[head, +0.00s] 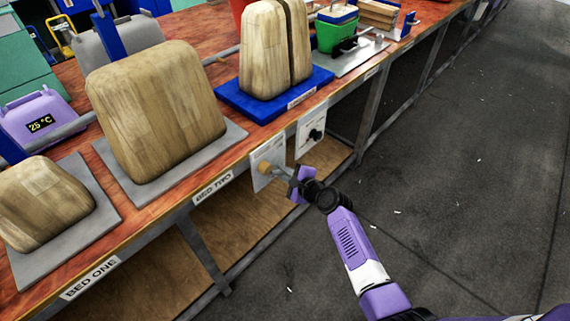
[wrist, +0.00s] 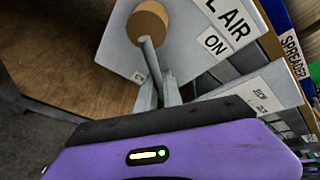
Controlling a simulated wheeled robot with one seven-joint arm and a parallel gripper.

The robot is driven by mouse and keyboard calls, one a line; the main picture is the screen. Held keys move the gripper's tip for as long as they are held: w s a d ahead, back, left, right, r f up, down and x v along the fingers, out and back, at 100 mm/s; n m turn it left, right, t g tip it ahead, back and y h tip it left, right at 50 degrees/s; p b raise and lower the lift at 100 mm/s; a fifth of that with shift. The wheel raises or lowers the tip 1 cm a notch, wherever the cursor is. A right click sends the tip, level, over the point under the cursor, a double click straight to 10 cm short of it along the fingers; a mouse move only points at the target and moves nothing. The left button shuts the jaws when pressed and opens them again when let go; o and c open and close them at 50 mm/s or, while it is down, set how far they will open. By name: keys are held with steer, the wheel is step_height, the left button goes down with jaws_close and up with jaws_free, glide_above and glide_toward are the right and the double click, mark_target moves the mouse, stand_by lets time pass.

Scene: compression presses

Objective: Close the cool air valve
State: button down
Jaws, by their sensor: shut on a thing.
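The valve panel (head: 259,181) is a pale plate on the table's front side, right of the BED TWO label. In the wrist view the plate (wrist: 118,50) carries a sign (wrist: 228,22) with partial text "L AIR" and "ON". The valve has a round tan hub (wrist: 148,22) with a grey lever (wrist: 150,55) reaching toward my gripper; the hub (head: 265,168) also shows in the head view. My gripper (wrist: 160,90) is shut on the lever's end, with a grey finger on each side. The gripper (head: 286,174) is in front of the panel in the head view. The fingers partly hide the lever's end.
A second panel with a black knob (head: 316,135) is just to the right. Above is the wooden tabletop (head: 160,208) with large wooden blocks (head: 155,110) and a blue tray (head: 232,101). A lower shelf (head: 225,225) lies beneath. The dark floor (head: 450,150) at right is open.

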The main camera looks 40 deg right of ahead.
steer(key=a+m+y+p, duration=0.1)
steer(key=a+f+m+y, duration=0.1)
steer(key=m, duration=0.1)
steer(key=shift+a+f+p, duration=0.1)
steer(key=shift+f+p, duration=0.2)
steer(key=shift+p, duration=0.1)
steer(key=shift+s+a+f+m+y+p, duration=0.15)
steer(key=shift+a+m+y+p, duration=0.1)
steer(key=shift+a+m+y, duration=0.3)
steer(key=shift+w+a+f+m+y+p, duration=0.1)
steer(key=shift+a+m+y+p, duration=0.15)
steer(key=shift+a+m+y, duration=0.3)
steer(key=shift+s+a+f+m+y+p, duration=0.15)
steer(key=shift+a+m+y+p, duration=0.1)
steer(key=shift+a+m+y, duration=0.3)
steer(key=shift+w, duration=0.1)
steer(key=c, duration=1.5)
jaws_free()
steer(key=shift+d, duration=0.1)
steer(key=p+v, duration=0.1)
steer(key=v, duration=0.6)
steer(key=shift+s+p, duration=0.3)
steer(key=shift+s, duration=0.05)
steer(key=shift+r, duration=0.15)
